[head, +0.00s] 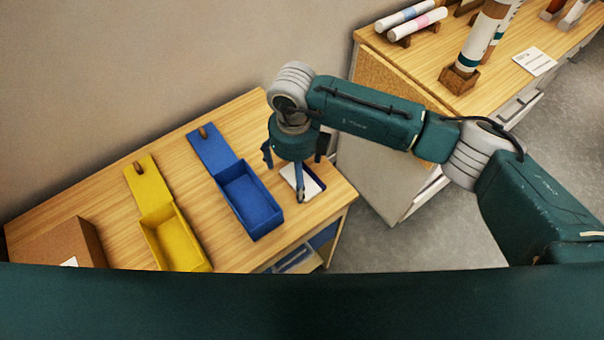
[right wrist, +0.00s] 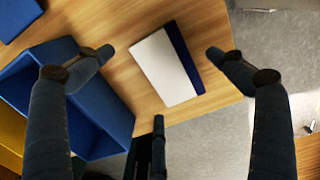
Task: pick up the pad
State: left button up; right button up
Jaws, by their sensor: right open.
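The pad (right wrist: 166,66) is white with a dark blue band along one long side. It lies flat on the wooden table (right wrist: 125,78), near the corner. In the head view the pad (head: 312,186) is partly hidden by my right gripper (head: 295,170), which points down above it. In the right wrist view my right gripper (right wrist: 158,62) is open, its dark fingers spread around the pad's outline. Nothing is between the fingers, and they look apart from the pad. My left gripper is not in view.
An open blue box (head: 250,200) stands just left of the pad, close to my right gripper. A yellow box (head: 175,238) and a brown box (head: 55,245) stand further left. A second table (head: 440,75) at the back right holds rolls and a white card (head: 535,61).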

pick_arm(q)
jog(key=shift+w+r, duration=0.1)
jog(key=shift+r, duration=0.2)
pick_arm(e)
jog(key=shift+f, duration=0.9)
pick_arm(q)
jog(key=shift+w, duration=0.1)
pick_arm(e)
jog(key=c, duration=1.3)
jog(key=shift+r, duration=0.1)
